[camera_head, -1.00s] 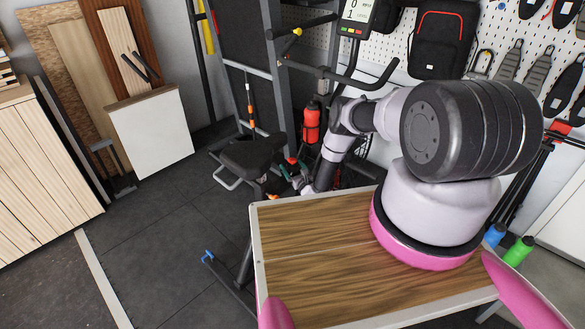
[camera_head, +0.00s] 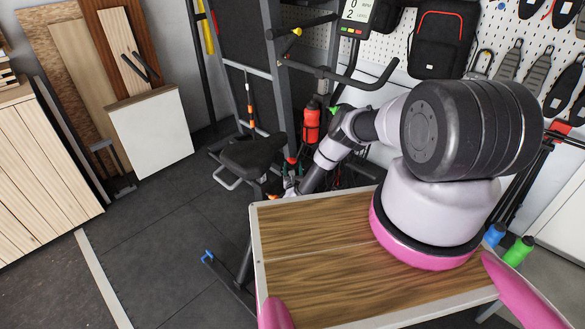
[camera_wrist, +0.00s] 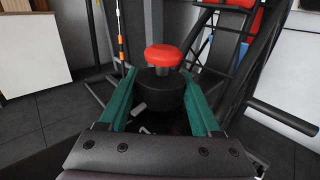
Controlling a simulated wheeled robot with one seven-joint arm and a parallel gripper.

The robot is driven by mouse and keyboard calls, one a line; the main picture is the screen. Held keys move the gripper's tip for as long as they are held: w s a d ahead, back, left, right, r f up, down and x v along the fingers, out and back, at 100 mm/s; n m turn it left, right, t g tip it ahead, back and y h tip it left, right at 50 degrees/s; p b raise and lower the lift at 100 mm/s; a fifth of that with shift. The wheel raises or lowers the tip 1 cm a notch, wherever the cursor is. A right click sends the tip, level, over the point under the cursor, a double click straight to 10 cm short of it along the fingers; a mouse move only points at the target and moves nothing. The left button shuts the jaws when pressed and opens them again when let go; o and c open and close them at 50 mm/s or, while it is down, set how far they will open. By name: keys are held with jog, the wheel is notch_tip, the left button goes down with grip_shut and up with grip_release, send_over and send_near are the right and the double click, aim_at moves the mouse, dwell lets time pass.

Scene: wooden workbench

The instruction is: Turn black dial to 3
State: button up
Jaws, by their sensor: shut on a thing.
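The black dial (camera_wrist: 165,91) is a thick round black knob in the middle of the wrist view. A red knob (camera_wrist: 163,55) on a short grey stem shows just beyond it. My gripper (camera_wrist: 159,80) has its two green fingers on either side of the dial, shut on it; the exact contact is hard to see. In the head view my arm reaches past the far edge of the workbench to the exercise bike, and the dial cannot be made out there. The bike's display (camera_head: 357,12) shows a 0 above a 2, cut off at the top.
The bike's saddle (camera_head: 251,152) is left of my wrist, and a red bottle (camera_head: 311,122) is behind it. Black handlebars (camera_head: 345,75) are above my arm. The workbench top (camera_head: 310,240) is bare. A black frame bar (camera_wrist: 284,116) is right of my gripper.

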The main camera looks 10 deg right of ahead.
jog(key=shift+h, duration=0.3)
jog(key=o, duration=1.4)
jog(key=shift+c, duration=0.2)
jog(key=s+a, duration=0.1)
jog(key=s, duration=0.6)
jog(key=shift+s+a, duration=0.2)
